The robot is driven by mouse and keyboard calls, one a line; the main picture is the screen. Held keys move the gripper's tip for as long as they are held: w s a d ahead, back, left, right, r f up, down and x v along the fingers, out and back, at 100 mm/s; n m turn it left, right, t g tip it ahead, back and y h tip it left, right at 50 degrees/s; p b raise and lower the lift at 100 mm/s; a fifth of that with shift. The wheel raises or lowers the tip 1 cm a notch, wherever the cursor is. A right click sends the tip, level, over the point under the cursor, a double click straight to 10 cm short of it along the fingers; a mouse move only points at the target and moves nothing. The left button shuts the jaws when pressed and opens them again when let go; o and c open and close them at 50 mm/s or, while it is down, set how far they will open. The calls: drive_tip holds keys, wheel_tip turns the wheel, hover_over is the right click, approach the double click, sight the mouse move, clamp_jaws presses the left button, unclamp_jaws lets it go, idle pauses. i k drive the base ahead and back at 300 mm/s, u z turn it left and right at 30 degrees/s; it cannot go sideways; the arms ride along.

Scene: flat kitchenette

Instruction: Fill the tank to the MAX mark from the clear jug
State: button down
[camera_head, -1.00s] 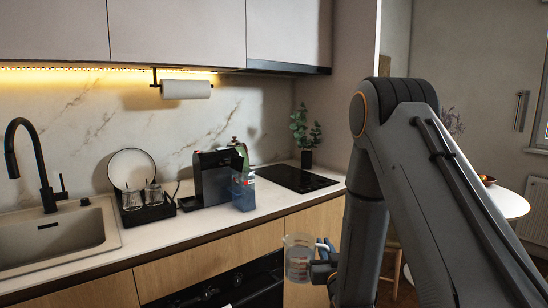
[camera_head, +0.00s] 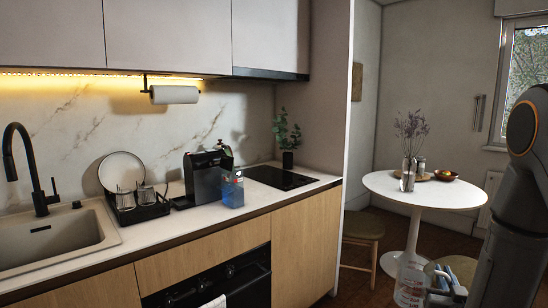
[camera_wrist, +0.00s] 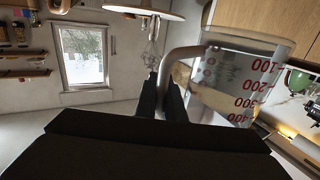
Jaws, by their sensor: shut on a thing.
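My gripper (camera_head: 436,286) is at the bottom right in the head view, low and away from the counter. It is shut on the handle of the clear jug (camera_head: 407,281). In the wrist view the fingers (camera_wrist: 163,97) close on the pale handle, and the jug (camera_wrist: 235,90) shows red marks with numbers from 100 upward. I cannot tell how much water it holds. The blue-tinted clear tank (camera_head: 232,191) stands on the counter beside the black coffee machine (camera_head: 205,178). Its MAX mark and level are too small to read.
The counter (camera_head: 170,226) holds a sink (camera_head: 52,240), a dish rack (camera_head: 138,207) with a plate and glasses, a black hob (camera_head: 280,178) and a plant (camera_head: 287,142). A round white table (camera_head: 440,194) and a stool (camera_head: 362,226) stand to the right.

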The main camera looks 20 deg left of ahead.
sight(232, 183)
drive_tip(key=z, duration=0.3)
drive_tip(key=k, duration=0.4)
drive_tip(key=z, duration=0.2)
drive_tip(key=i, duration=1.65)
drive_tip(key=u, duration=1.1)
drive_tip(key=i, duration=0.45)
drive_tip(key=u, duration=0.95)
drive_tip(key=i, duration=0.4)
drive_tip(key=u, duration=0.5)
